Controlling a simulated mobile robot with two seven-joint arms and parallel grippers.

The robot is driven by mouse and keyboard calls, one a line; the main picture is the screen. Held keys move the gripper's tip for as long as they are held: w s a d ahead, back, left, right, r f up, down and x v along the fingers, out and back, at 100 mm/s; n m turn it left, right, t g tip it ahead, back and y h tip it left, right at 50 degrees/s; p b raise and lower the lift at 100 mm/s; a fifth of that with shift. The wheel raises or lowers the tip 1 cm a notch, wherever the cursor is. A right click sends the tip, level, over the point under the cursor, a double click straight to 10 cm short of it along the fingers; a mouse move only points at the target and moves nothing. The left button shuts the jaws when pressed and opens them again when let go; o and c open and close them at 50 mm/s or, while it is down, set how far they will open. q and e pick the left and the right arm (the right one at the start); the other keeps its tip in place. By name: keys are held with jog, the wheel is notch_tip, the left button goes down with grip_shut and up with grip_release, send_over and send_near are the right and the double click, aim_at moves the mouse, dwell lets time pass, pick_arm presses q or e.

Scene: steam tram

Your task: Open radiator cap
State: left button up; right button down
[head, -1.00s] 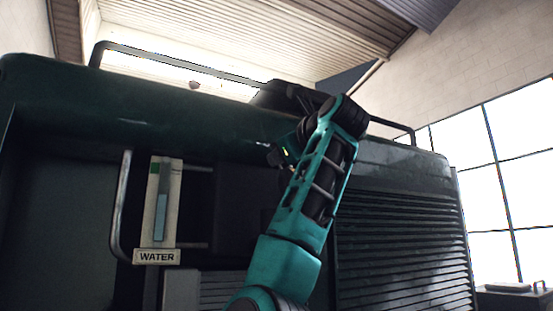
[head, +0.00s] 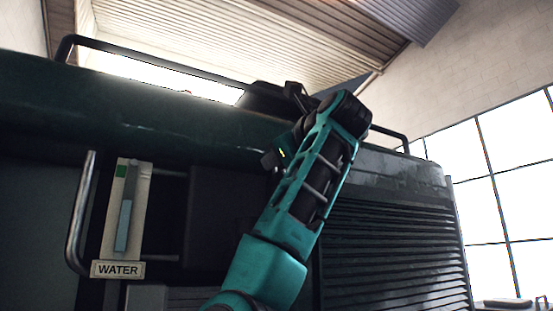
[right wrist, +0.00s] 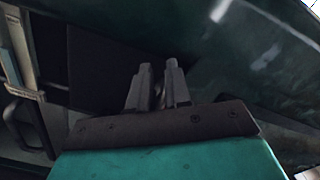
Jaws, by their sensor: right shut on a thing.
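My right gripper (head: 273,162) is against the dark green front of the tram, just below its rounded upper edge. In the right wrist view its two grey fingers (right wrist: 157,82) are close together on a small brownish part, of which only a sliver shows between them. It is most likely the radiator cap, but its shape and whether it is open are hidden by the fingers and wrist. My left gripper is not in view.
A water gauge (head: 127,215) with a WATER plate (head: 118,270) and a bent metal handrail (head: 80,215) are left of my arm. A louvred panel (head: 390,255) is on the right. A roof rail (head: 150,62) and a dark housing (head: 265,97) are above.

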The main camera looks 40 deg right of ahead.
jog(key=shift+d+f, duration=0.1)
jog(key=shift+f, duration=0.15)
jog(key=c, duration=1.5)
grip_release()
jog(key=shift+o, duration=1.4)
jog(key=shift+s+d, duration=0.15)
jog(key=shift+r, duration=0.1)
jog(key=b+v, duration=0.2)
jog(key=v, duration=1.1)
jog(key=shift+b, duration=0.4)
jog(key=shift+c, duration=0.5)
